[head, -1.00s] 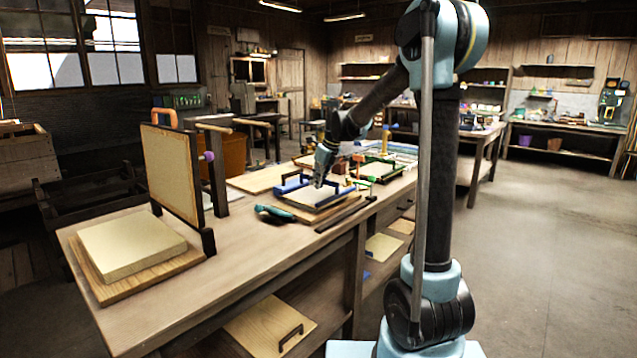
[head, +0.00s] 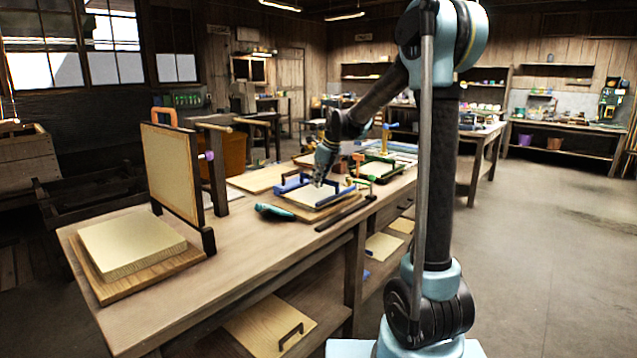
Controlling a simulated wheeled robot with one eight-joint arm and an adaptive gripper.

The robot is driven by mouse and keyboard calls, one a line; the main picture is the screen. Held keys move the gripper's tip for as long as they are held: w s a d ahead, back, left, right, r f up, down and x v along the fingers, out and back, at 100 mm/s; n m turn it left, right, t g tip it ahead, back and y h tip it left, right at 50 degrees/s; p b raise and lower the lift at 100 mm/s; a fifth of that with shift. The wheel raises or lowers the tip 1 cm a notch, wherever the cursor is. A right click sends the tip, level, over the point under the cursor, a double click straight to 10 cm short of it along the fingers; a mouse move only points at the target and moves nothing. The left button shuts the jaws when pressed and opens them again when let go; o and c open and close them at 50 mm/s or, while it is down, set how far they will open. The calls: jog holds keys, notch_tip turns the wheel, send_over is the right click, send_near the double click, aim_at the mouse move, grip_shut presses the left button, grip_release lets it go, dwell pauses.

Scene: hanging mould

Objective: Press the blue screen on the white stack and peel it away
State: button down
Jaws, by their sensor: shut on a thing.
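The blue screen (head: 336,196) lies low over the white stack (head: 303,198) on the workbench. The white stack rests on a wooden board and shows as a pale patch within the blue frame. My gripper (head: 319,183) points down at the blue screen, with its fingers closed at the screen's blue handle. The fingertips are small and partly merge with the frame. I cannot tell whether the screen presses flat on the stack or sits slightly above it.
An upright brown-framed screen (head: 172,172) stands at the left, by a cream block (head: 132,246) on a board. A teal tool (head: 274,211) and a dark bar (head: 345,213) lie near the blue screen. A green frame (head: 380,168) is behind it.

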jog(key=shift+r, duration=1.25)
jog(key=shift+r, duration=3.5)
